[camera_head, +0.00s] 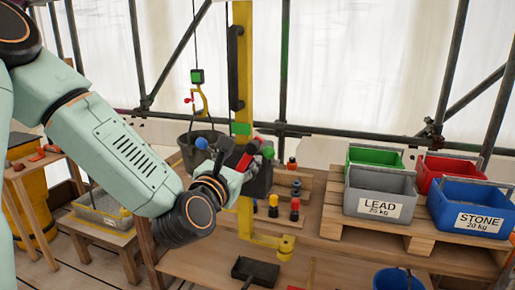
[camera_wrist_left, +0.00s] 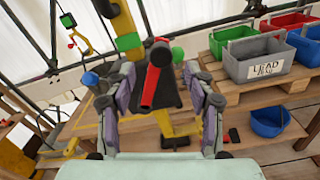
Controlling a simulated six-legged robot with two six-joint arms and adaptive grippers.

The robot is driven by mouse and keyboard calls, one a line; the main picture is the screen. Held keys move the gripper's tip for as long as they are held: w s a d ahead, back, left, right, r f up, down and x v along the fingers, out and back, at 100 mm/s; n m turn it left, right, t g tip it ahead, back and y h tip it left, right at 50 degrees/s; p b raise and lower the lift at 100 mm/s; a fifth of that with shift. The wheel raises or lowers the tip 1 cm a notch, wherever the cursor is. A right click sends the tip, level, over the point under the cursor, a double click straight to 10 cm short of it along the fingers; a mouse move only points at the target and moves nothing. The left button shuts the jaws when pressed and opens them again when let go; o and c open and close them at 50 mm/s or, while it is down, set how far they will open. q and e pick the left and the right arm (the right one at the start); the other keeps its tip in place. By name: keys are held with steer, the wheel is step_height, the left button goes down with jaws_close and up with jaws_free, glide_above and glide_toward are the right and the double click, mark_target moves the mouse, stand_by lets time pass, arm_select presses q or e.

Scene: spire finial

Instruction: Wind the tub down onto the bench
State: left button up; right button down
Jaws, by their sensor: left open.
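The dark tub (camera_head: 190,155) hangs on the left of the yellow post (camera_head: 243,60), below a yellow hook (camera_head: 203,101) on a cable. My left arm and a blue ball partly hide it, so I cannot tell whether its base touches the wooden bench (camera_head: 323,244). A dark winch (camera_head: 259,180) sits on the post. Its red handle (camera_wrist_left: 151,87) points toward the left wrist camera. My left gripper (camera_head: 243,163) is open at the winch, its fingers on either side of the handle in the wrist view (camera_wrist_left: 158,92); contact is unclear. My right gripper is out of view.
A blue ball (camera_head: 201,143) and a green ball (camera_head: 268,152) flank the gripper. Grey LEAD (camera_head: 380,190), blue STONE (camera_head: 472,205), green (camera_head: 375,157) and red (camera_head: 436,166) bins stand on a pallet at right. Small coloured pieces and a black tray (camera_head: 255,271) lie nearby.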

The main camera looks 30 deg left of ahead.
mark_target(252, 149)
arm_select(q)
steer(key=x, duration=0.6)
steer(key=shift+w+d+p, duration=0.2)
steer(key=shift+w+p, duration=0.15)
steer(key=shift+w, duration=0.05)
steer(key=shift+w+a, duration=0.1)
steer(key=shift+w, duration=0.2)
steer(key=shift+w+a+f, duration=0.1)
steer(key=shift+a+f, duration=0.05)
steer(key=shift+a, duration=0.35)
steer(key=shift+w+d, duration=0.15)
steer(key=shift+d, duration=0.25)
steer(key=shift+c, duration=1.8)
steer(key=shift+a, duration=0.25)
steer(key=c, duration=0.5)
steer(key=shift+d, duration=0.15)
jaws_close()
